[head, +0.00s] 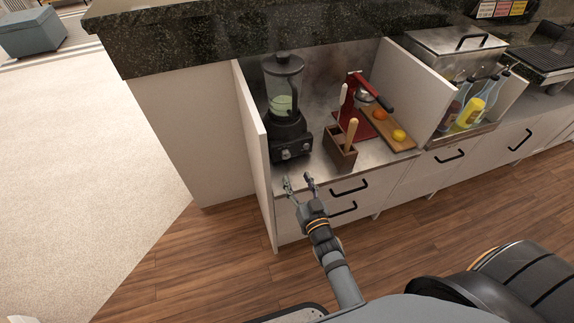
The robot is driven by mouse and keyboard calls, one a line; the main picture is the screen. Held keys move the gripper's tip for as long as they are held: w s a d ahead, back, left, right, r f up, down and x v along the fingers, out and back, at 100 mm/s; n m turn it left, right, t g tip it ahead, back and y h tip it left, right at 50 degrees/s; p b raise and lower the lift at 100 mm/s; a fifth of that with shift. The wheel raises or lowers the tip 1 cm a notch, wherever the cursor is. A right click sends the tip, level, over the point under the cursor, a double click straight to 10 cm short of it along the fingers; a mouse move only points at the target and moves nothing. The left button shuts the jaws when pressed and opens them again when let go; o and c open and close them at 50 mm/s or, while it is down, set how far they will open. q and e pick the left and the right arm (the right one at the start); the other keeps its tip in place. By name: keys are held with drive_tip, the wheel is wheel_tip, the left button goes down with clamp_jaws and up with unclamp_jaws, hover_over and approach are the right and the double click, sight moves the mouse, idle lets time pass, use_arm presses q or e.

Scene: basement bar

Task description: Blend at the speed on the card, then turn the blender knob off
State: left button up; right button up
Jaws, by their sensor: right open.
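The blender (288,128) stands upright on the steel counter in the left part of the niche. Its clear jar (284,88) has a dark lid and holds something pale green. The dark base has a knob (286,155) on its front; its setting is too small to read. My right gripper (298,178) is open and empty, in front of the counter edge just below the blender base, apart from the knob. Small coloured cards (502,9) show at the top right; I cannot read them or tell whether one is the speed card. My left gripper is not in view.
Right of the blender stand a wooden utensil holder (341,150), a red press (362,100) and a board (392,133) with an orange and a lemon. White side panels (252,125) flank the niche. A bottle bin (463,130) is further right. Drawers with black handles (349,188) lie below.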

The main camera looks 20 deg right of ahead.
sight(287, 156)
drive_tip(key=w, duration=0.4)
drive_tip(key=w+b, duration=0.1)
drive_tip(key=w, duration=0.3)
drive_tip(key=shift+w+a, duration=0.2)
drive_tip(key=shift+w, duration=0.05)
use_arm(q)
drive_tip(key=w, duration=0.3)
use_arm(e)
clamp_jaws()
